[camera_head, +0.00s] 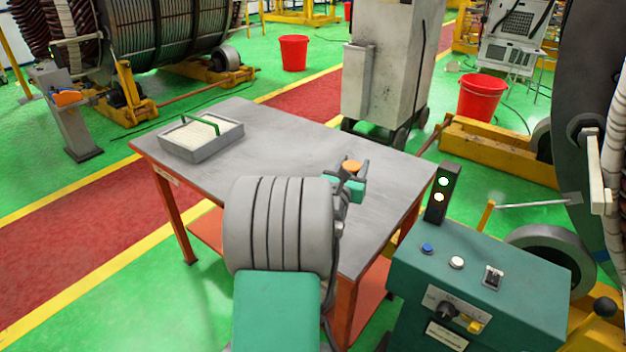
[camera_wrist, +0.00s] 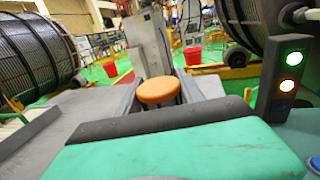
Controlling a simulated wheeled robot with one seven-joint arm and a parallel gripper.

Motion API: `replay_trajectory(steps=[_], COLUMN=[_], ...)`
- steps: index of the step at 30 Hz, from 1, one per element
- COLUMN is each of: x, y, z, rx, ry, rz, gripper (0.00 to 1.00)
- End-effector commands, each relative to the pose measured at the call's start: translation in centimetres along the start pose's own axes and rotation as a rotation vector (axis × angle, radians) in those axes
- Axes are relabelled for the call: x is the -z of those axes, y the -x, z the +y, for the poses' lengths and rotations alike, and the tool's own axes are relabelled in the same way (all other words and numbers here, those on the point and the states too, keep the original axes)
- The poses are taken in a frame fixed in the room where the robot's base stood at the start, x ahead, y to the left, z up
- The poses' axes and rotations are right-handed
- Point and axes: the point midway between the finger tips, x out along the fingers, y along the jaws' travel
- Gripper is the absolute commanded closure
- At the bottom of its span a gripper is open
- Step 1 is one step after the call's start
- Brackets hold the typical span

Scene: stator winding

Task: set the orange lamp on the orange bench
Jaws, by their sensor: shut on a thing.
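The orange bench (camera_head: 285,135) has a grey top and orange legs. My gripper (camera_head: 352,175) is over the right part of its top. It is shut on the orange lamp (camera_head: 352,165), whose round orange cap shows between the jaws. In the wrist view the lamp (camera_wrist: 158,90) sits upright between the two dark fingers, and its lower part is hidden by my gripper. I cannot tell whether the lamp's base touches the bench top.
A grey tray (camera_head: 200,146) with a green handle and pale sticks stands at the bench's far left. A green control console (camera_head: 480,275) with a lit signal post (camera_head: 441,195) stands close on the right. A grey cabinet (camera_head: 388,65) stands behind. The bench's middle is clear.

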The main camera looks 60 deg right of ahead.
Motion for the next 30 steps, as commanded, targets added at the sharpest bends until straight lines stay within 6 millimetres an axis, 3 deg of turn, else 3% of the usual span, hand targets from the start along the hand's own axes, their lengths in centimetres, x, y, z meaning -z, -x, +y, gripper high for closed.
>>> replay_trajectory(steps=[3, 9, 14, 19, 29, 30], x=[2.0, 5.8, 7.4, 10.0, 10.5, 10.5], y=[-0.3, -0.7, -0.9, -0.9, -0.8, -0.8], z=[3.7, 6.4, 7.8, 7.7, 7.7, 7.7], rx=[-0.006, 0.000, 0.000, 0.002, 0.002, 0.002], ry=[0.003, 0.002, 0.000, 0.001, -0.001, -0.001], rz=[-0.001, -0.002, -0.001, -0.002, -0.003, -0.002], gripper=[1.00, 1.00, 1.00, 1.00, 1.00, 0.53])
